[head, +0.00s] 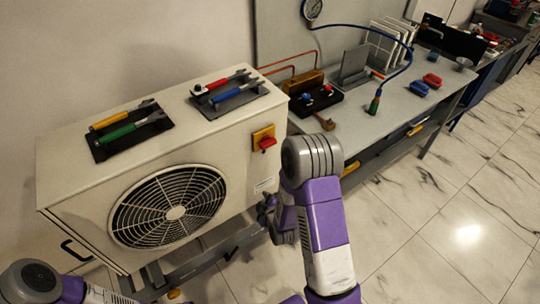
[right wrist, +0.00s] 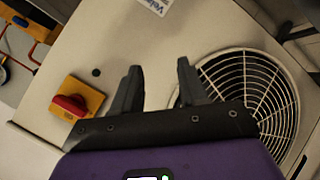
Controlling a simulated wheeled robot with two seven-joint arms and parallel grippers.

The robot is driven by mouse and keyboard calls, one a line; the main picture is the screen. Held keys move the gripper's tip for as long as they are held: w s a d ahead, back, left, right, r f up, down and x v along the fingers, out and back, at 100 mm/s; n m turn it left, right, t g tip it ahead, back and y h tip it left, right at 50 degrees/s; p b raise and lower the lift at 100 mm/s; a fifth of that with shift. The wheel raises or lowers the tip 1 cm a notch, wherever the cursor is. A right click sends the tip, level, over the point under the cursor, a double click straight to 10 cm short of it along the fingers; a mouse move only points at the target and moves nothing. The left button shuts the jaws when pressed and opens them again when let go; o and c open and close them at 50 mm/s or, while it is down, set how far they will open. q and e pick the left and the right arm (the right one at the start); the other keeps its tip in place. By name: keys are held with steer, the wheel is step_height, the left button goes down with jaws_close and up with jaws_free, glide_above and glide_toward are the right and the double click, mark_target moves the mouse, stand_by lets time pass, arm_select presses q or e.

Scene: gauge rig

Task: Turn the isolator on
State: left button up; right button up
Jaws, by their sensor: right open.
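The isolator is a yellow plate (head: 257,133) with a red knob (head: 268,143) on the front face of the beige fan unit (head: 85,215), at its upper right corner. In the right wrist view the yellow plate (right wrist: 92,92) and red knob (right wrist: 68,104) are left of my fingers; I cannot tell the switch position. My right gripper (head: 266,208) is in front of the unit, below the isolator, partly hidden by my arm. In the right wrist view it (right wrist: 159,75) is open and empty, apart from the knob. My left gripper is out of view; only part of that arm shows.
Two dark trays with coloured-handled tools (head: 127,127) (head: 228,90) lie on top of the unit. The round fan grille (head: 150,207) is left of my right gripper. A grey bench (head: 400,108) with gauge hoses and fittings stands to the right. Marble floor (head: 440,210) is clear.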

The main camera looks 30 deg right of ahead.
steer(key=w+d+r+n+t+h+b, duration=0.2)
steer(key=w+d+r+n+t, duration=0.2)
steer(key=r, duration=0.3)
steer(key=n+t+h, duration=0.2)
glide_toward(269, 146)
steer(key=w, duration=0.1)
steer(key=x, duration=0.6)
steer(key=shift+w+d+b, duration=0.3)
steer(key=shift+d+b, duration=0.1)
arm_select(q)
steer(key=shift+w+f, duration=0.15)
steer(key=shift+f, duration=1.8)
arm_select(e)
steer(key=shift+w+d, duration=0.15)
steer(key=shift+w, duration=0.35)
jaws_close()
